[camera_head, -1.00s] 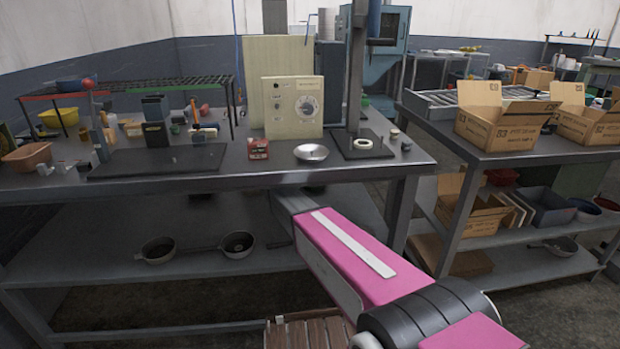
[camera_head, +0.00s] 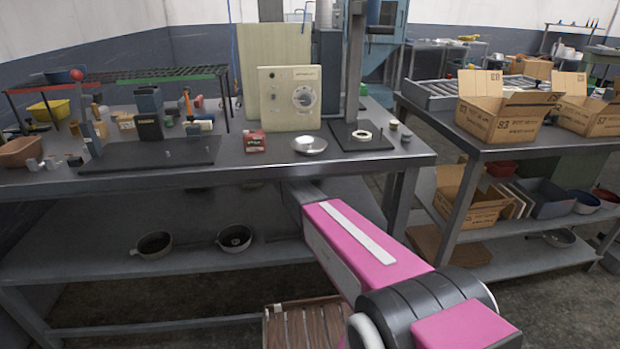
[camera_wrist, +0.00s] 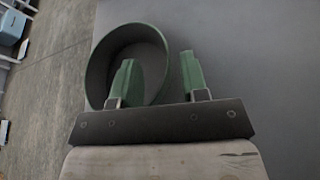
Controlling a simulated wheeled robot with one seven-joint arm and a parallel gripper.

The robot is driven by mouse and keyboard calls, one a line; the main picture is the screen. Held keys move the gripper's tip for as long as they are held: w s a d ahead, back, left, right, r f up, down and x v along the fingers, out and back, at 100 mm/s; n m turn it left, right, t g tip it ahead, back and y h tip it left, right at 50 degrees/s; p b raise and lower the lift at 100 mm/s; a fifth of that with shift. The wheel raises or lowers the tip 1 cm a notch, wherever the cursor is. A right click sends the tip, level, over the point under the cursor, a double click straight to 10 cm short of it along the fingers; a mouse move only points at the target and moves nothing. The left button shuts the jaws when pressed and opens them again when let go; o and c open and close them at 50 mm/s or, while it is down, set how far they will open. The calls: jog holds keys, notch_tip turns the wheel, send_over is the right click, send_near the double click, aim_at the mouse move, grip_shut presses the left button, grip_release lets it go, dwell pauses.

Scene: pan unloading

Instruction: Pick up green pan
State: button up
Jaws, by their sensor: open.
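In the wrist view, a round green pan (camera_wrist: 92,75) with a dark inside lies on a grey surface. My gripper (camera_wrist: 160,66) is open, with two green fingers. The left finger overlaps the pan's inside in the picture, and the right finger is just outside its right wall. I cannot tell whether either finger touches the pan. No handle shows there. In the head view my gripper is hidden below the tabletop, and I cannot pick out the green pan for certain.
A grey workbench (camera_head: 330,178) has its top edge above my arm. Two dark pans, a left one (camera_head: 153,244) and a right one (camera_head: 234,238), sit on its lower shelf (camera_head: 90,262). A wooden slatted crate (camera_head: 305,325) stands on the floor. A second bench with cardboard boxes (camera_head: 508,110) is at right.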

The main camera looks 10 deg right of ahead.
jog(key=x, duration=0.2)
jog(key=shift+w+d+f, duration=0.1)
jog(key=shift+d, duration=0.2)
grip_shut()
